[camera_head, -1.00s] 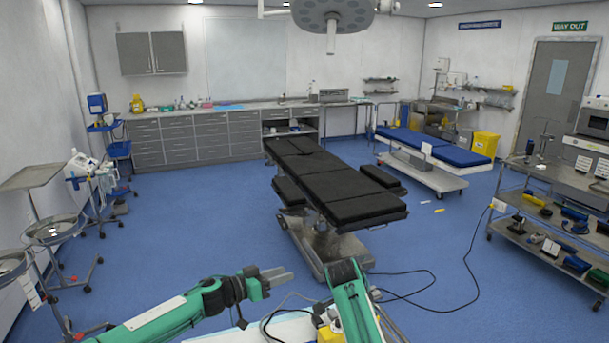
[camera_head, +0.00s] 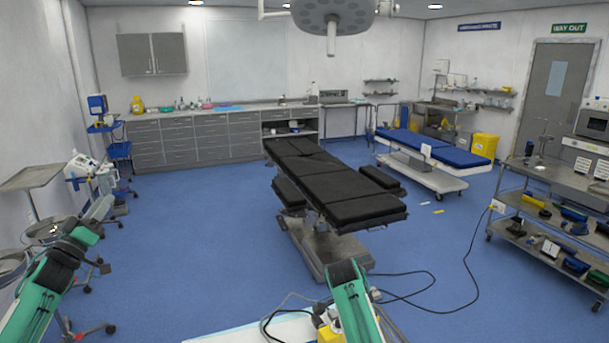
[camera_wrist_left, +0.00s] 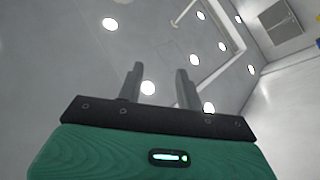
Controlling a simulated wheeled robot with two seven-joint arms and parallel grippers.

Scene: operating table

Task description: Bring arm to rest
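My left arm comes in from the left edge in the head view, with its green forearm pointing up and its dark wrist bent to the right. Its gripper (camera_head: 102,207) is raised in front of the trolleys on the left. In the left wrist view the two grey fingers of this gripper (camera_wrist_left: 160,80) stand apart with nothing between them, and point toward the ceiling lights. A green link of my other arm (camera_head: 349,300) shows at the bottom middle; its gripper is out of view.
A black operating table (camera_head: 340,187) stands in the middle. Metal tray stands (camera_head: 32,177) and a wheeled device (camera_head: 88,170) are close to my left arm. A cable (camera_head: 440,309) lies on the floor at right. The blue floor (camera_head: 200,240) between is clear.

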